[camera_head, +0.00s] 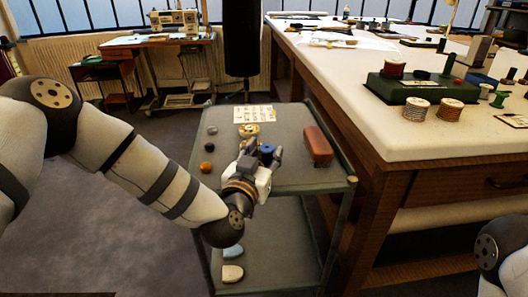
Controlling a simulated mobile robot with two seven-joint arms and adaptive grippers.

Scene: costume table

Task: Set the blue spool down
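The blue spool (266,153) is small and dark blue. It sits between the fingers of my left gripper (264,155), which appears shut on it. The gripper is over the grey top of the small cart (226,129), and I cannot tell whether the spool touches the cart top. The gripper's fingers and body partly hide the spool. My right gripper is not in view; only part of my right arm shows at the lower right edge.
On the cart are a yellowish spool (249,130), a white card (254,113), a reddish-brown box (317,146) and several small round items along the left. The large cream-topped table (360,95) stands close on the right with a green spool stand (410,88).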

